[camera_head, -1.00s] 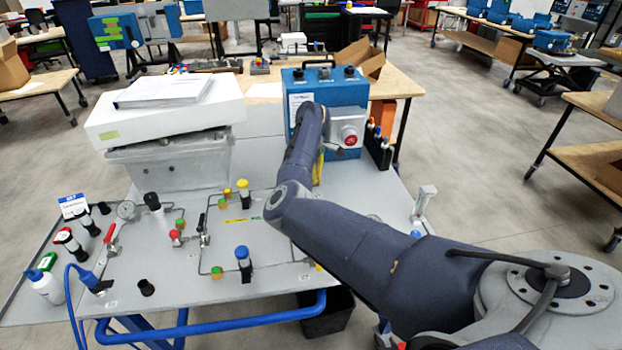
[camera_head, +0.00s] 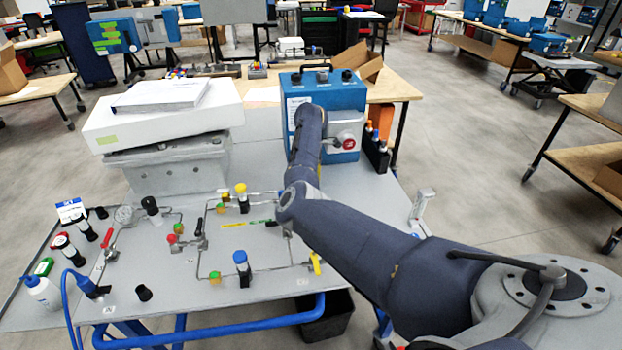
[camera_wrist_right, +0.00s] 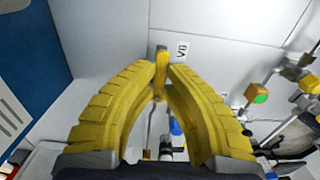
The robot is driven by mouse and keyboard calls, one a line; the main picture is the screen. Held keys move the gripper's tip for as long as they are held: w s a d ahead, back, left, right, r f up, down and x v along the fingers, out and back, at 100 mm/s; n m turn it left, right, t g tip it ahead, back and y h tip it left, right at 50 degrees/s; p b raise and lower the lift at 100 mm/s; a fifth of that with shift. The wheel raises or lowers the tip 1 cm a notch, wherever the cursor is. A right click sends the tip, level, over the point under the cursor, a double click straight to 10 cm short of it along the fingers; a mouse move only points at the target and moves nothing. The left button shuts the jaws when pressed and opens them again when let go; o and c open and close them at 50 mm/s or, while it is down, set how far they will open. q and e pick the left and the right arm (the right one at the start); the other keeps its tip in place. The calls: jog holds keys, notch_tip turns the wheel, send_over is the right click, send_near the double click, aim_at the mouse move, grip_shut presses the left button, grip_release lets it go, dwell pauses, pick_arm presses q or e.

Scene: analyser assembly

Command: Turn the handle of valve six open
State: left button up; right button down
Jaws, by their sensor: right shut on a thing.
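My right gripper (camera_wrist_right: 160,72) has two yellow ribbed fingers, which meet at the tips around a small yellow handle (camera_wrist_right: 161,55). It is shut on that handle, beside a white label (camera_wrist_right: 182,51) that seems to read V6, turned on its side. The handle points up and down in the wrist view, above a thin pipe. In the head view my right arm hides this valve, and the fingertips do not show. My left gripper is not in view.
A blue box (camera_head: 343,105) with a red knob stands close behind my right gripper. The grey panel (camera_head: 150,255) carries pipes, a gauge (camera_head: 124,214), a red-handled valve (camera_head: 107,240) and a blue-capped part (camera_head: 241,264). A yellow lever (camera_head: 315,262) is at its front.

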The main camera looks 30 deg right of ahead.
jog(key=shift+f, duration=0.1)
dwell(0.3)
jog(key=c, duration=1.4)
grip_release()
notch_tip(320, 180, up, 12)
